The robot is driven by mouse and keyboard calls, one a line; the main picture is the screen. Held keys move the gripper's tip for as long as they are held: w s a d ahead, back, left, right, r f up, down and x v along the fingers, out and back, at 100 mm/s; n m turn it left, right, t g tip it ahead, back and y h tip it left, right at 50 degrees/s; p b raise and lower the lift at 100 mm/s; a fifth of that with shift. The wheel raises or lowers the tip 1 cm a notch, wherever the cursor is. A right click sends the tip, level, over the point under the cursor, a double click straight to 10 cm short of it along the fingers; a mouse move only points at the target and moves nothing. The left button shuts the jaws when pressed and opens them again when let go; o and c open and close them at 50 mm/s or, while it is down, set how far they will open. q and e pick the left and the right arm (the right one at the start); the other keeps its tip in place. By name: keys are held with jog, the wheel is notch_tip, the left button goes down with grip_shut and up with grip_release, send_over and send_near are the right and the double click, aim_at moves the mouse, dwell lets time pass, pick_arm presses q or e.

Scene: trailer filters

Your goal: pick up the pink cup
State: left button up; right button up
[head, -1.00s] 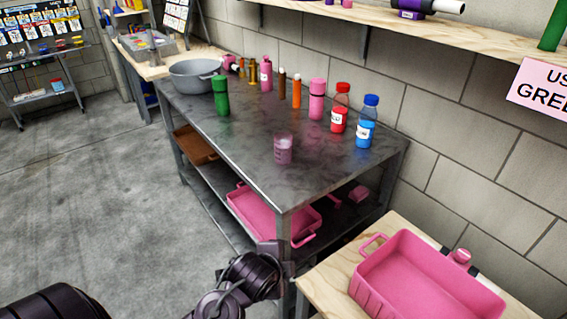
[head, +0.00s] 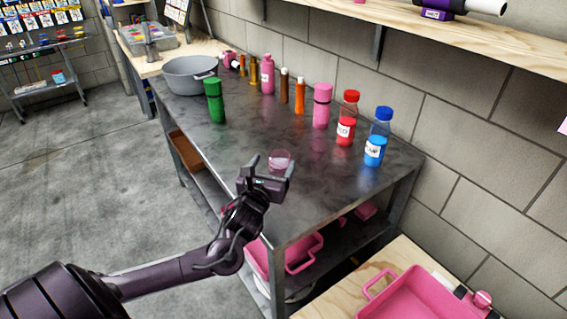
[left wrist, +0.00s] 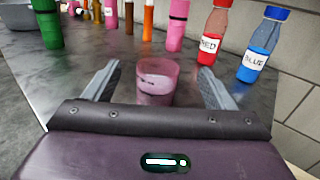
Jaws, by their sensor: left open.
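The pink cup (head: 281,158) is translucent and stands upright on the grey metal table (head: 235,146), near its front edge. In the head view my left gripper (head: 270,169) is just in front of the cup and hides its lower part. In the left wrist view the cup (left wrist: 157,80) shows between the two spread fingers, with a gap on each side. My left gripper is open and empty, at about the cup's height. My right gripper is not in view.
Behind the cup stand a green bottle (head: 215,100), a pink bottle (head: 322,106), a red-capped bottle (head: 347,118) and a blue-capped bottle (head: 377,137). A grey basin (head: 188,75) is at the far end. A pink tray (head: 408,302) is at lower right.

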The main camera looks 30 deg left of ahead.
aim_at(279, 169)
pick_arm(q)
jog(key=f, duration=0.3)
jog(key=s+f, duration=0.1)
jog(key=f, duration=0.1)
jog(key=shift+f, duration=0.3)
jog(key=x, duration=0.2)
jog(key=shift+w+f, duration=0.2)
jog(key=shift+w, duration=0.2)
jog(key=x, duration=0.4)
jog(key=shift+w+a, duration=0.1)
jog(key=shift+w, duration=0.45)
jog(key=c, duration=1.1)
jog(key=shift+c, duration=0.3)
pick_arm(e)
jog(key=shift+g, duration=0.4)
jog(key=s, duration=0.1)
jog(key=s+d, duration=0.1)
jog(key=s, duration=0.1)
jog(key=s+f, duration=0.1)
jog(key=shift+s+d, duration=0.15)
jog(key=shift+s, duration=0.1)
pick_arm(q)
jog(key=shift+r, duration=0.1)
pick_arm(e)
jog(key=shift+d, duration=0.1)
